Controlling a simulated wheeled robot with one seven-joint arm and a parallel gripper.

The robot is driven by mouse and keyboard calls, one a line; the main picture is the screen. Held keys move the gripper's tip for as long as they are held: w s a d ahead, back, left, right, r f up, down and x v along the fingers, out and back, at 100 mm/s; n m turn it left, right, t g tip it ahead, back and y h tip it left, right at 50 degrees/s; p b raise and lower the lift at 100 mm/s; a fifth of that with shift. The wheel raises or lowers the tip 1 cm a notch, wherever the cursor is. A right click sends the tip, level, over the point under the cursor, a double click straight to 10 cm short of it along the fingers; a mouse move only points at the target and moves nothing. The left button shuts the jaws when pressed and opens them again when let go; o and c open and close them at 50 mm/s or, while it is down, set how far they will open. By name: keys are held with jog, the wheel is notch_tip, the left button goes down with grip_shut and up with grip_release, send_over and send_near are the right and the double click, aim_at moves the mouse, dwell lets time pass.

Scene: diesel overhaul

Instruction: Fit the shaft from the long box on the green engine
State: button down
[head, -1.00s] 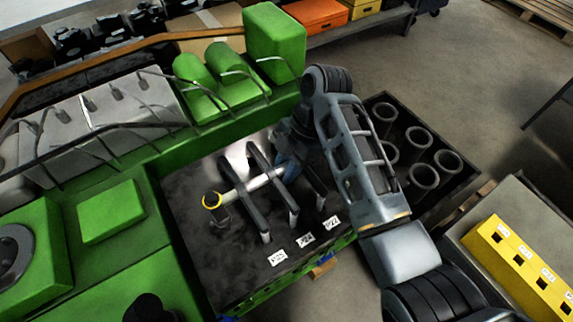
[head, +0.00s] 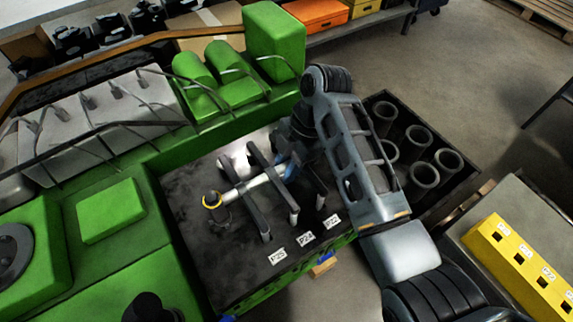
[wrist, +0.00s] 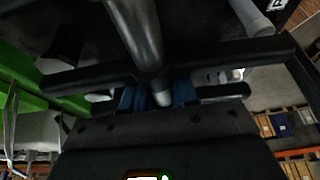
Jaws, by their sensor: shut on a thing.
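My gripper (head: 288,166) is over the dark bay of the green engine (head: 130,239), shut on the pale grey shaft (head: 243,187). In the wrist view its blue fingertips (wrist: 159,97) stand on both sides of the shaft (wrist: 135,32). The shaft lies across dark bars (head: 258,196) in the bay.
White label tags (head: 306,237) line the bay's front. A dark crate with several upright cylinders (head: 447,160) stands right of my arm. A yellow block (head: 515,255) sits on a grey bench at lower right. Green housings (head: 274,42) rise behind the bay.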

jog(key=c, duration=1.1)
grip_release()
jog(key=shift+r, duration=0.1)
jog(key=o, duration=0.3)
jog(key=shift+p+v, duration=0.5)
jog(key=shift+v, duration=3.35)
